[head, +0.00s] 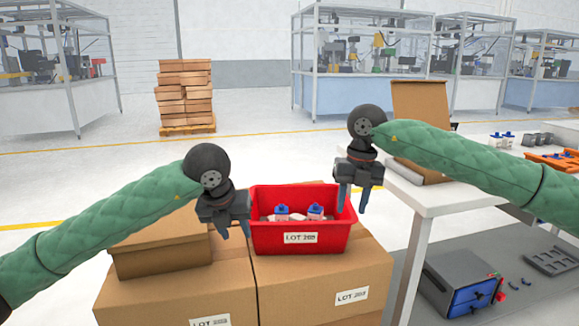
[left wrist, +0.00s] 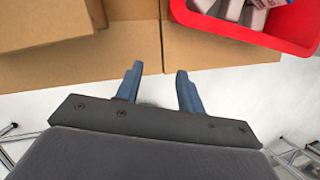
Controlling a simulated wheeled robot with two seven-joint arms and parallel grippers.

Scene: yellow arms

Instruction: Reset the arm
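My left arm, in a green quilted sleeve, comes in from the left in the head view. Its gripper (head: 233,228) hangs at the left side of a red bin, above the cardboard boxes. In the left wrist view the left gripper (left wrist: 155,82) has its two blue fingers apart with nothing between them. My right arm, also green, comes in from the right. Its gripper (head: 352,201) points down at the bin's right edge, with its fingers apart and nothing seen between them.
The red bin (head: 300,238), labelled LOT, holds blue-topped items (head: 282,212) and stands on large cardboard boxes (head: 180,290). A smaller box (head: 160,255) lies at left.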

